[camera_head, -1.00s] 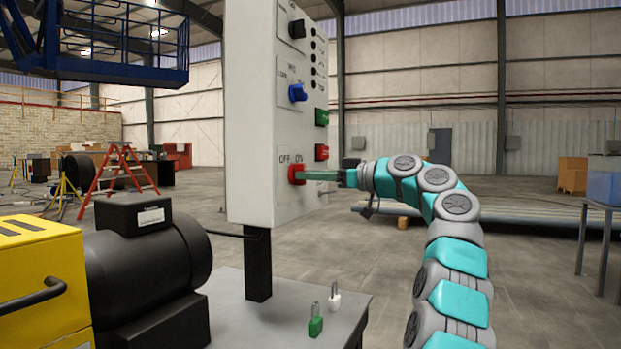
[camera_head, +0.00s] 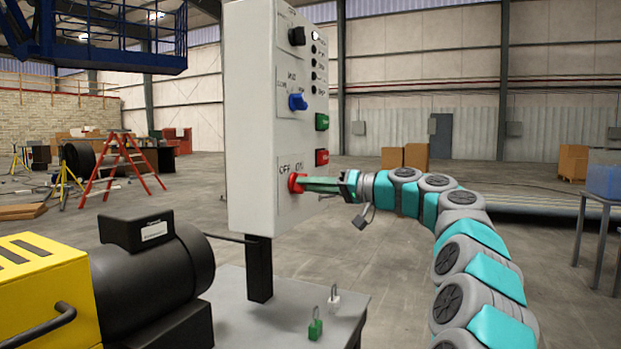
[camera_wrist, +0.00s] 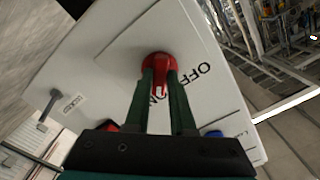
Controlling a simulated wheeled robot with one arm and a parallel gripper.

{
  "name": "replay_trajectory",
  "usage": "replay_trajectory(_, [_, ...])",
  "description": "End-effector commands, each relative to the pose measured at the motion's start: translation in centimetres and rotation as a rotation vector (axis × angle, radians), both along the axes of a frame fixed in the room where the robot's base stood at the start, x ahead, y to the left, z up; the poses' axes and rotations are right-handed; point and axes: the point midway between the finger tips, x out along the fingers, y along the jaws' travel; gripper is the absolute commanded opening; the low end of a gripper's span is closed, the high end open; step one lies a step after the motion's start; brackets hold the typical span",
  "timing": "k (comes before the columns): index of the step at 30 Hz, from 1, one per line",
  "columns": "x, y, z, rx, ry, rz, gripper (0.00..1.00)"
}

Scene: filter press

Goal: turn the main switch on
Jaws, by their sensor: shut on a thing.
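The main switch is a red knob (camera_head: 296,183) low on the front of the grey-white control box (camera_head: 252,120), under the OFF and ON labels. It also shows in the wrist view (camera_wrist: 158,60), on its pale plate with the OFF lettering beside it. My gripper (camera_head: 304,184) reaches in from the right. Its two green fingers (camera_wrist: 160,82) are shut on the red knob, one on each side. The fingers hide part of the ON label in the wrist view. The top indicator lamp (camera_head: 315,35) on the box looks bright white; the lamps below it are dark.
Above the switch are a blue knob (camera_head: 298,102), a black knob (camera_head: 297,36), a green button (camera_head: 322,122) and a red button (camera_head: 322,157). A dark padlock-shaped thing (camera_head: 361,221) hangs below my wrist. Green (camera_head: 315,329) and white (camera_head: 334,300) padlocks stand on the table.

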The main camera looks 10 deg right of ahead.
Motion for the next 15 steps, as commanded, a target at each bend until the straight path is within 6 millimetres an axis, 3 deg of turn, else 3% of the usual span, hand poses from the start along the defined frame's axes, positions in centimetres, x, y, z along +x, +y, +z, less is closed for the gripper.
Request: replay_trajectory(15, [0.08,-0.11,0.06,0.045,0.055,-0.003,0.0])
